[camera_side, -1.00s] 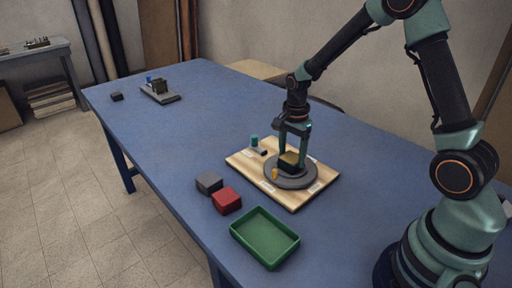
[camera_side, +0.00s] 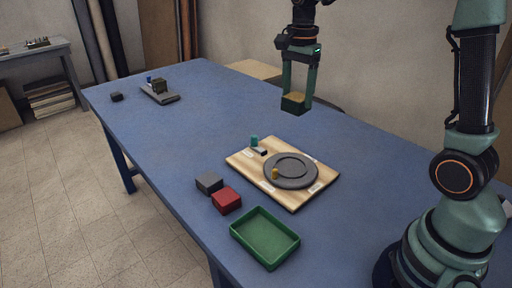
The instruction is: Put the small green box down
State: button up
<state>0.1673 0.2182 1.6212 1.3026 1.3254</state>
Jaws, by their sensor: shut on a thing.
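My gripper (camera_side: 299,92) is shut on the small green box (camera_side: 295,105), a dark green block with a yellowish-brown top. It holds the box in the air, above and behind the wooden board. The round grey plate (camera_side: 291,182) on the wooden board (camera_side: 249,174) has a bare, shallow round middle. The box is apart from the plate and the table.
A yellow peg (camera_side: 275,174) stands at the plate's front edge, and a teal cylinder (camera_side: 254,141) is at the board's back left. The blue table's (camera_side: 190,135) middle is clear.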

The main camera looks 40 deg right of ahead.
jog(key=shift+a+r, duration=0.1)
jog(key=shift+r, duration=0.35)
jog(key=s+a, duration=0.3)
jog(key=a, duration=0.7)
send_over(264, 239)
jog(key=shift+m, duration=0.3)
notch_tip(264, 239, down, 22)
jog(key=shift+f, duration=0.25)
jog(key=o, duration=1.4)
jog(key=shift+f, duration=0.15)
jog(key=shift+c, duration=0.2)
